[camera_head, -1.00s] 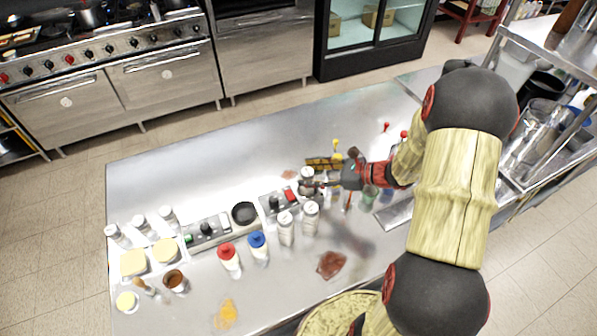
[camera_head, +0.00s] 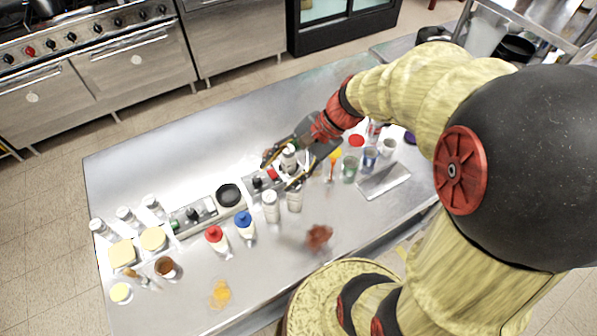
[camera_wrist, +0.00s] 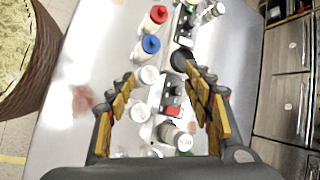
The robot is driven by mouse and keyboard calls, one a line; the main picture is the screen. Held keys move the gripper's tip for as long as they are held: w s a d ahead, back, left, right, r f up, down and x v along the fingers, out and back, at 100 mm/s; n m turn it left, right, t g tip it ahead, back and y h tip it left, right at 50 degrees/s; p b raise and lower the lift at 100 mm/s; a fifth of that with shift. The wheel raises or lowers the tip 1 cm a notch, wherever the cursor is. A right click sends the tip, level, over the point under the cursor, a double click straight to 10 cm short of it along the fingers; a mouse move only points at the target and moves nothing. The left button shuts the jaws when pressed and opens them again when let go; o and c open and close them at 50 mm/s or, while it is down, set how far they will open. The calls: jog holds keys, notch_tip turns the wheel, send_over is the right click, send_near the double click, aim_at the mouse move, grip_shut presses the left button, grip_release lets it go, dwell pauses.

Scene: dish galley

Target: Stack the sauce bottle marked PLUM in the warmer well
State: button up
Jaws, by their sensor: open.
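A white and grey sauce bottle (camera_head: 289,158) stands at the right end of a warmer unit with a red switch (camera_head: 272,174). My gripper (camera_head: 279,171) is open, its fingers spread on either side of this bottle. In the wrist view the bottle (camera_wrist: 177,137) lies between my open fingers (camera_wrist: 160,76), nearer the palm than the tips. Its base is hidden, so I cannot tell how it sits in the well. Two white bottles (camera_head: 271,206) (camera_head: 295,198) stand in front. No label is readable.
A red-capped bottle (camera_head: 216,240) and a blue-capped bottle (camera_head: 245,225) stand left of the white bottles. Cups (camera_head: 350,168) and a metal tray (camera_head: 385,181) are at right. Brown (camera_head: 319,237) and orange (camera_head: 221,293) spills mark the front. The counter's back left is bare.

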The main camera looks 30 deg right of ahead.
jog(key=s+r+n+t+h, duration=0.3)
jog(key=s+r+n+h, duration=0.4)
jog(key=n, duration=0.6)
jog(key=v, duration=0.4)
jog(key=shift+s+a, duration=0.35)
jog(key=shift+a, duration=0.05)
jog(key=shift+f+b, duration=1)
jog(key=shift+b, duration=0.1)
